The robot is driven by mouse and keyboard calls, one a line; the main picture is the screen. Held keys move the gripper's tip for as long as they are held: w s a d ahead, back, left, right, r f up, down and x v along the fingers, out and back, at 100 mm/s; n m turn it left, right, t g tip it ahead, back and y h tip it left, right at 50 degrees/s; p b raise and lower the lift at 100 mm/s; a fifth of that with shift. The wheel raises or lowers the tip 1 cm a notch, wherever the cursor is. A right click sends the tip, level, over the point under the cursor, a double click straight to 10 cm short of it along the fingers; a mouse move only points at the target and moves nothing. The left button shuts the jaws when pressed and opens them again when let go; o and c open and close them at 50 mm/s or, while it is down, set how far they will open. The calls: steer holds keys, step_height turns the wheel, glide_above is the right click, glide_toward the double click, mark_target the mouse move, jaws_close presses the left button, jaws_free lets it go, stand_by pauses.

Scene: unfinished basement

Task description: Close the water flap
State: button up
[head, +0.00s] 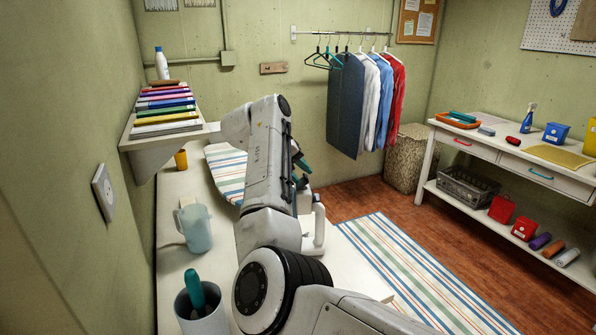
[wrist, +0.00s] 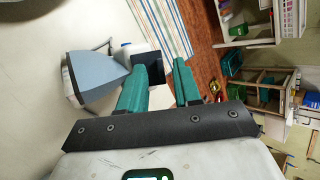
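A white appliance with an upright handle (head: 319,226), which looks like an iron, stands on the pale worktop, mostly hidden behind my arm in the head view. In the wrist view a blue-grey wedge-shaped part (wrist: 95,75) with white and dark parts beside it lies left of and beyond my fingers; it seems to be the same appliance. I cannot make out the water flap or whether it is open. In the head view the fingers are mostly hidden by my arm.
A striped board (head: 226,170) lies behind my arm. A striped rug (head: 425,270) covers floor at right.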

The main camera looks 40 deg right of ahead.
jaws_close()
stand_by(0.3)
steer(key=shift+s+d, duration=0.1)
steer(key=shift+s+d+t+y+p, duration=0.25)
steer(key=shift+t+y+p, duration=0.25)
steer(key=shift+y, duration=0.3)
steer(key=shift+s+d+f+m+t+y, duration=0.15)
steer(key=shift+d+m+t+y, duration=0.2)
steer(key=shift+y, duration=0.25)
steer(key=shift+s+d+f+m+t+y+b, duration=0.2)
steer(key=shift+t+y+b, duration=0.15)
steer(key=shift+y, duration=0.2)
steer(key=shift+s+d+f+m+t+y+b, duration=0.15)
steer(key=shift+d+t+y+b, duration=0.1)
steer(key=shift+t+y, duration=0.25)
steer(key=shift+s+d+f+m+t+y+b, duration=0.1)
steer(key=shift+d+f+t+y+b, duration=0.15)
steer(key=shift+y, duration=0.4)
jaws_free()
